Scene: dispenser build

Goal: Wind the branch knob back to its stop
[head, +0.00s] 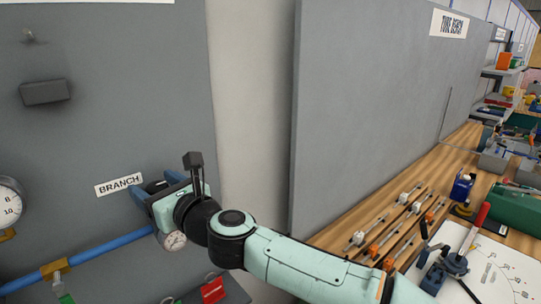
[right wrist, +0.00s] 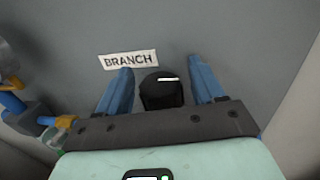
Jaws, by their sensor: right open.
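The branch knob (right wrist: 162,90) is a black round knob with a white mark on its face, on the grey panel beside the BRANCH label (right wrist: 129,60). In the right wrist view my right gripper (right wrist: 162,68) is open, with one blue finger on each side of the knob and a gap showing on both sides. In the head view the gripper (head: 154,185) reaches the panel just right of the label, and the knob (head: 156,186) is partly hidden behind it. My left gripper is not in view.
A blue pipe (head: 105,250) runs below the label, with a round gauge (head: 174,241) near my right wrist. A larger dial (head: 9,203) is at the left edge. A grey block (head: 45,92) juts from the panel. A wooden bench (head: 340,230) with tools is at the right.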

